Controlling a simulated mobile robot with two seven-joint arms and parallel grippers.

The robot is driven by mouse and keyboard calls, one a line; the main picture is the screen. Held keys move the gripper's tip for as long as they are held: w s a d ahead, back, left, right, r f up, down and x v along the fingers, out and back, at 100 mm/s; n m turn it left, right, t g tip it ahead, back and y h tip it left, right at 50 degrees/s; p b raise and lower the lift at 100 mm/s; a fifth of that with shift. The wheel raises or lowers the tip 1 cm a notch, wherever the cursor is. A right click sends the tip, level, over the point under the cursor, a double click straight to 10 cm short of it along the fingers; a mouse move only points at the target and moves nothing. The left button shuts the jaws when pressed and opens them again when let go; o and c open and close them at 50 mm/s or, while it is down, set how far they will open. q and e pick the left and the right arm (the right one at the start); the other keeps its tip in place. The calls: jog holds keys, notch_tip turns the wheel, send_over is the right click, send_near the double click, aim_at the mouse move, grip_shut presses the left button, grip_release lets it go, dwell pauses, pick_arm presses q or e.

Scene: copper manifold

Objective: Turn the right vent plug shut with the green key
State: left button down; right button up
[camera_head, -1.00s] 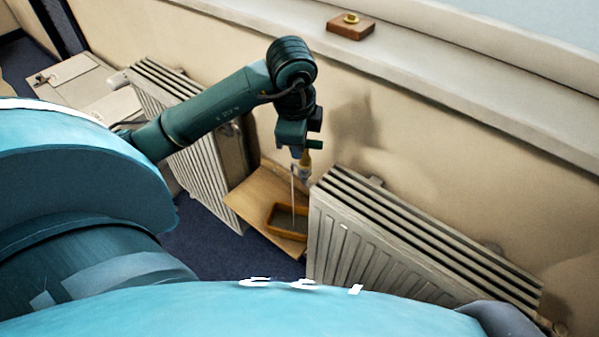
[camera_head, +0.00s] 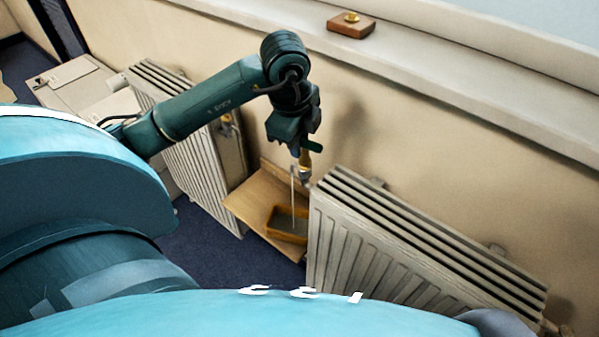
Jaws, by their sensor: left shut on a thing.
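My left gripper (camera_head: 299,143) points down at the left end of the right radiator (camera_head: 350,240). It is shut on the green key (camera_head: 314,147), of which only a small green part shows beside the fingers. Just below is the brass right vent plug (camera_head: 304,162); I cannot tell whether the key sits on it. A thin pale stream (camera_head: 292,190) falls from there into an orange-brown tray (camera_head: 273,226) with dark contents. My right gripper is not in view.
The tray stands on a wooden board (camera_head: 250,203) between the right radiator and a left radiator (camera_head: 208,165). A brass fitting (camera_head: 227,122) shows by the left radiator. A wooden block (camera_head: 340,27) with a brass piece lies on the windowsill (camera_head: 440,70).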

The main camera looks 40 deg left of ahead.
pick_arm(q)
jog(key=shift+f+m, duration=0.25)
jog(key=shift+m, duration=0.55)
jog(key=shift+f+b, duration=0.1)
jog(key=shift+b, duration=0.2)
jog(key=shift+w+r+p, duration=0.15)
jog(key=shift+r+p, duration=1.55)
jog(key=shift+r, duration=0.6)
